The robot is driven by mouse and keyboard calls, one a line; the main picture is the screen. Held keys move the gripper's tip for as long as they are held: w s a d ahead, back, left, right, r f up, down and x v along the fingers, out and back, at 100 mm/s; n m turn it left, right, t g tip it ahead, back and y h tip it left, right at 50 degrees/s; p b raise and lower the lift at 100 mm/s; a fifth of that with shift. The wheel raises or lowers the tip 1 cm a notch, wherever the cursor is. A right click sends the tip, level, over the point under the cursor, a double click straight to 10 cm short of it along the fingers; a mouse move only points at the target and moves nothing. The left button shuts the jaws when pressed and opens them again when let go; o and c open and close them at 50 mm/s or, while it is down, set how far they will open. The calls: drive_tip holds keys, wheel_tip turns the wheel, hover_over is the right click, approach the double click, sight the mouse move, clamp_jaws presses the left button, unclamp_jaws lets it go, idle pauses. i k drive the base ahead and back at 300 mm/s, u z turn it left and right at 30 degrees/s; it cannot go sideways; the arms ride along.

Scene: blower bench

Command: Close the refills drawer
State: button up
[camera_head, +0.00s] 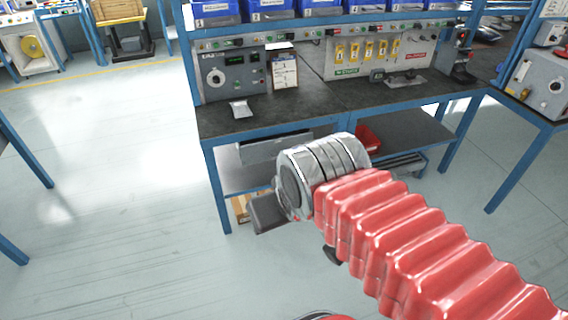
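A grey drawer (262,150) hangs under the left part of the dark bench top. No refills label is readable on it. Its right part lies close behind my wrist in the picture, and I cannot tell how far it stands out. My gripper (266,214) is a dark block at the end of my silver wrist, low in front of the bench's left side. It appears apart from the drawer, below it in the picture. Its fingers are mostly hidden by the wrist, and nothing is visibly held.
The bench top (310,103) carries a grey control box (232,76), a clipboard (284,72) and a small white packet (240,109). A red bin (367,139) sits on the lower shelf, and a cardboard box (239,208) lies low at left. The floor (110,200) left of the bench is clear.

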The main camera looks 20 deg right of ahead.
sight(257, 150)
drive_tip(key=u, duration=0.35)
drive_tip(key=i, duration=1.75)
drive_tip(key=z, duration=0.65)
